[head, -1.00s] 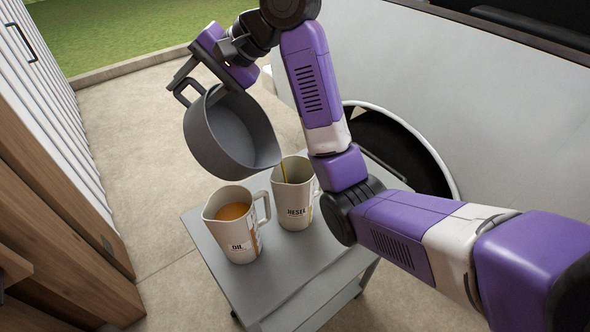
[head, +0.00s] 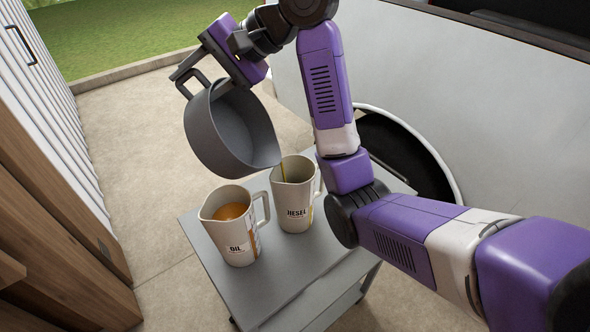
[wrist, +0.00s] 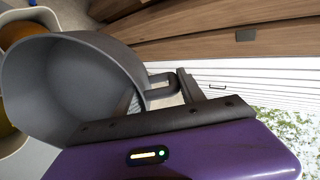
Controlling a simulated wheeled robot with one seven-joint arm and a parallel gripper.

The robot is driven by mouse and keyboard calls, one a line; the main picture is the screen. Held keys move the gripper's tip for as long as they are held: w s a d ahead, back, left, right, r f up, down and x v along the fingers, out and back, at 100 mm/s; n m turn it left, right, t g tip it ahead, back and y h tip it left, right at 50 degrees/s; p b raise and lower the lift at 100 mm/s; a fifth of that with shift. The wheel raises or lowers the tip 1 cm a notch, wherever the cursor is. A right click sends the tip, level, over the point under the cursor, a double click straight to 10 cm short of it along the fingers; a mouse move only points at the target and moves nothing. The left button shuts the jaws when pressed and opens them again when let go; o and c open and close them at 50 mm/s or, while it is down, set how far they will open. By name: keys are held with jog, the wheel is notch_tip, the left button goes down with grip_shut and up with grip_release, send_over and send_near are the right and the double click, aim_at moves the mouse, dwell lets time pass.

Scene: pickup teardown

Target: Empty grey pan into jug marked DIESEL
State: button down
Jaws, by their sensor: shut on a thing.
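The grey pan (head: 222,132) is tilted steeply over the jug marked DIESEL (head: 296,205), with its lip just above the jug's mouth. A thin yellowish stream runs from the lip into that jug. My gripper (head: 189,76) is shut on the pan's handle. In the wrist view the handle (wrist: 160,88) sits at the jaws, and the pan (wrist: 75,85) looks empty on the part of its inside that shows. The level inside the DIESEL jug is hidden in the head view.
A jug marked OIL (head: 237,235), holding orange liquid, stands left of the DIESEL jug on a grey cart (head: 275,285). A wooden cabinet (head: 60,235) is at left. A pale vehicle panel with a wheel (head: 400,150) is at right.

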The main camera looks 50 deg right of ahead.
jog(key=shift+s+d+r+b, duration=0.2)
jog(key=shift+s+r+b, duration=0.15)
jog(key=shift+b, duration=0.2)
